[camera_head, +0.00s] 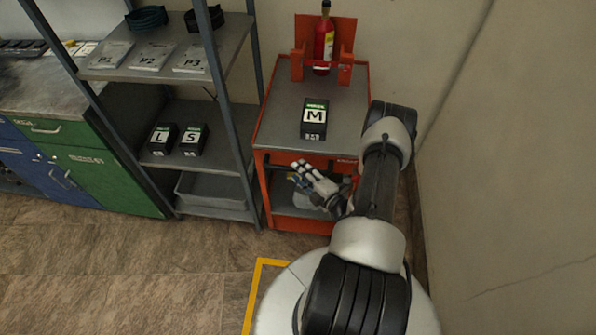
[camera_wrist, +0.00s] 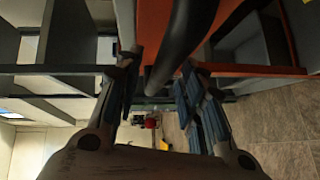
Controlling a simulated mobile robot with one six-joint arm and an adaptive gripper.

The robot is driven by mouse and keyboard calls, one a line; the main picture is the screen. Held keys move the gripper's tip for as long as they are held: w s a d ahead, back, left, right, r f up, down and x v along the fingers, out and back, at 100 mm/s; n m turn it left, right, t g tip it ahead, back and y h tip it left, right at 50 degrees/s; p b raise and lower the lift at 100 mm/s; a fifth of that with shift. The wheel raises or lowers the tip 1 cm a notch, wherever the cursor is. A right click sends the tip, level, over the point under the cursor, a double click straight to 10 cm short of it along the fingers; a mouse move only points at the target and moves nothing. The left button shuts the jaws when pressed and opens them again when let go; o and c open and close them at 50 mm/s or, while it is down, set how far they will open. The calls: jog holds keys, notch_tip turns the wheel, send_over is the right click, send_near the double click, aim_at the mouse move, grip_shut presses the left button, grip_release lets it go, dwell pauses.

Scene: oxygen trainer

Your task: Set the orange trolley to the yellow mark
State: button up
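The orange trolley (camera_head: 263,178) stands against the back wall, right of the shelf rack, with a grey top and an open lower bay. A dark handle bar runs across its front, partly hidden by my gripper (camera_head: 302,172). In the wrist view my gripper (camera_wrist: 157,72) is open, and the dark bar (camera_wrist: 185,42) shows between its spread fingers. I cannot tell whether either finger touches it. The yellow mark (camera_head: 254,290) is a line on the floor in front of the trolley, partly hidden by my base.
A black box marked M (camera_head: 314,119) and a red cylinder (camera_head: 324,45) ride on the trolley. A grey shelf rack (camera_head: 232,100) stands close on the left and a wall (camera_head: 510,150) on the right. Floor at front left is clear.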

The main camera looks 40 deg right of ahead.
jog(key=shift+w+d+f, duration=0.1)
jog(key=shift+w, duration=0.9)
grip_shut()
